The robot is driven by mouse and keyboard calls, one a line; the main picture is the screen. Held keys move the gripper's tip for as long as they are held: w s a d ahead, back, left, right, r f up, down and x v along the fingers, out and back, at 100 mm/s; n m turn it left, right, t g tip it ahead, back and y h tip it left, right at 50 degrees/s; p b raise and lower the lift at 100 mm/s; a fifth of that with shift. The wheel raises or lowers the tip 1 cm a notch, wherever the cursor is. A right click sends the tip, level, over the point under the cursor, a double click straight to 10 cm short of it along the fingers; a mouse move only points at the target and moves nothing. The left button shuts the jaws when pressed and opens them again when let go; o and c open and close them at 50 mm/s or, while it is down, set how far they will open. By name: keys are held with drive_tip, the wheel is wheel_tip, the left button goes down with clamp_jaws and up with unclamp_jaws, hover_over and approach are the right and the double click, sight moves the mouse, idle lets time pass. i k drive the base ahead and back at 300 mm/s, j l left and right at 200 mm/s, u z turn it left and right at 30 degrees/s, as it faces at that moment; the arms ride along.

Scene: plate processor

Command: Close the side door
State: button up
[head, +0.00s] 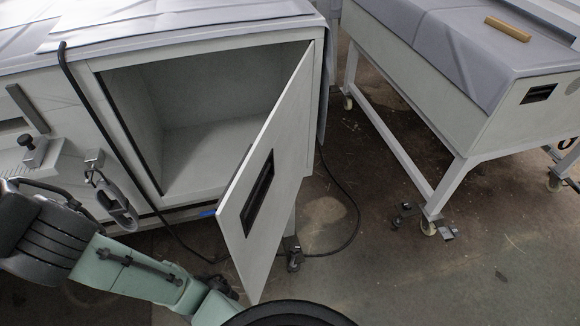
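The side door (283,150) is a pale grey panel hinged at the right edge of the cabinet opening. It stands wide open, swung out toward me, with a dark recessed handle (258,193) near its free edge. The cabinet (205,125) behind it is open and its inside looks empty. My arm, dark grey and pale green, reaches in from the lower left and passes below the opening, left of the door's lower corner. My gripper cannot be made out; the arm's far end goes behind a dark round shape at the bottom edge.
A wheeled table (430,75) with a grey cover stands at the right. A black cable (355,205) loops on the floor beside the door. A black hose runs down the cabinet's left side, near a hanging clamp (116,203). Floor (400,280) is open at lower right.

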sight(253, 211)
drive_tip(key=k+l+z, duration=0.65)
drive_tip(key=k, duration=0.15)
